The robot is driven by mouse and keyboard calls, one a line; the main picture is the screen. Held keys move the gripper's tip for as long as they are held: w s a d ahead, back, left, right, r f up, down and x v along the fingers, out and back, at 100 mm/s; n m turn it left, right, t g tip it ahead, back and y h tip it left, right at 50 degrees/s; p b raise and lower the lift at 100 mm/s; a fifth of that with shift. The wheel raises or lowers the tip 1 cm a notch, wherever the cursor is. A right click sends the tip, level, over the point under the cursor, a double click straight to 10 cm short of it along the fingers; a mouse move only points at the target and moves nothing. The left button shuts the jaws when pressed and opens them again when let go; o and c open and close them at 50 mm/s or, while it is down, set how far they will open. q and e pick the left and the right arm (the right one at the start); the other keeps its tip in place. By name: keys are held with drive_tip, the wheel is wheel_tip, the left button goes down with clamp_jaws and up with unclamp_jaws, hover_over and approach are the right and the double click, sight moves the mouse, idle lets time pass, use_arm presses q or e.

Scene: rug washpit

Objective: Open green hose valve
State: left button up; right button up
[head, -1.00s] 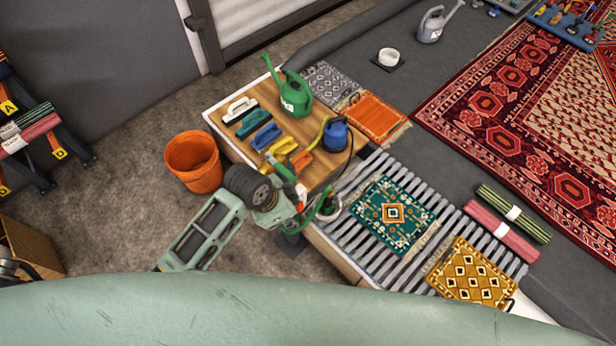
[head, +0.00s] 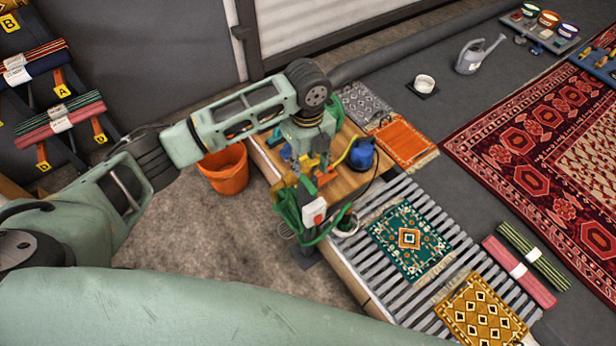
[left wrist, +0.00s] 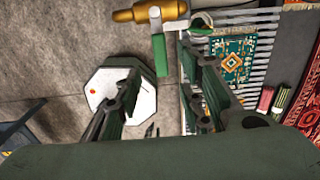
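In the left wrist view a brass valve body (left wrist: 150,11) lies at the top, with a short green lever (left wrist: 160,54) pointing down from it. My left gripper (left wrist: 158,88) is open and empty; its two fingers stand apart on either side below the lever. I see no contact with the lever. In the head view my left gripper (head: 308,174) hangs over the green hose (head: 288,208) at the table's near left corner. A white block with a red mark (head: 315,212) shows just below it. The valve lever is hard to make out there. My right gripper is out of view.
A wooden-topped table (head: 347,180) holds brushes and a blue sprayer (head: 362,154). An orange bucket (head: 225,170) stands left of it. A slatted rack (head: 375,275) with a green rug (head: 410,240) lies to the right.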

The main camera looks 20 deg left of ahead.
sight(308, 183)
use_arm(q)
wheel_tip(308, 183, down, 7)
drive_tip(key=shift+d+f+p, duration=0.1)
drive_tip(key=shift+p, duration=0.35)
drive_tip(key=shift+c, duration=0.2)
clamp_jaws()
